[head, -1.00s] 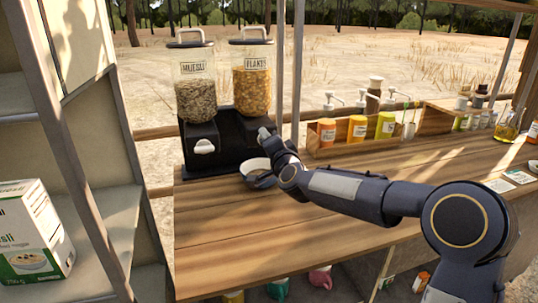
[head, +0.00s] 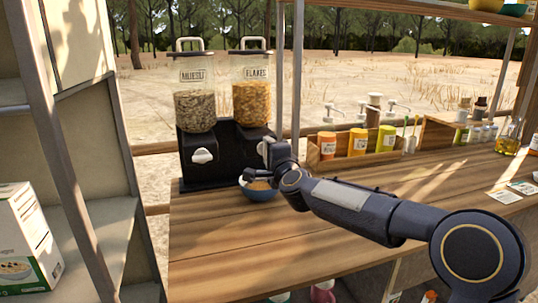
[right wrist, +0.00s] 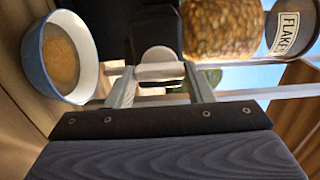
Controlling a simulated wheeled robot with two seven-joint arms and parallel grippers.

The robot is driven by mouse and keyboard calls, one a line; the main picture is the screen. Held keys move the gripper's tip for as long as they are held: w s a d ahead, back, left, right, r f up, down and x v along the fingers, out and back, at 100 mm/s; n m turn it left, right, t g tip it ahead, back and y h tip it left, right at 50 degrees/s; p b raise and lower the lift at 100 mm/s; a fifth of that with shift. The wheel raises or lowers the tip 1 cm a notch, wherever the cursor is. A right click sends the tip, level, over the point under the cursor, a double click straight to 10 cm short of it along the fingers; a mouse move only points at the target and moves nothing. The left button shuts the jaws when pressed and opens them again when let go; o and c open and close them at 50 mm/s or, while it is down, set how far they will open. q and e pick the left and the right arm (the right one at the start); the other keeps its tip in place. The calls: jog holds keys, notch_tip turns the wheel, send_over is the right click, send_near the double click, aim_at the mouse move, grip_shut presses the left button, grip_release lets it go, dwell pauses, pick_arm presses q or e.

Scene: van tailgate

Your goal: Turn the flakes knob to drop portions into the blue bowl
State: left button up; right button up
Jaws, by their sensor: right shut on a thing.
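The flakes dispenser (head: 251,88), labelled FLAKES, holds golden flakes in a clear canister on a black base. My right gripper (head: 266,150) is at the front of that base. In the right wrist view its fingers (right wrist: 160,88) are shut on the white flakes knob (right wrist: 160,64). The fingers and wrist hide the knob in the head view. The blue bowl (head: 262,194) stands on the counter below the flakes outlet, partly covered by my wrist. In the right wrist view the bowl (right wrist: 38,62) has a white inside with golden-brown contents. My left gripper is out of view.
The muesli dispenser (head: 194,98) with its own white knob (head: 202,156) stands to the left on the same base. Orange and yellow jars (head: 358,142) stand in a wooden rack at right. The wooden counter (head: 225,240) is clear in front.

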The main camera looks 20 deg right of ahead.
jog(key=o, duration=1)
jog(key=shift+s, duration=0.1)
jog(key=s+b, duration=0.1)
jog(key=s, duration=0.6)
jog(key=shift+s+d, duration=0.2)
jog(key=shift+s, duration=0.1)
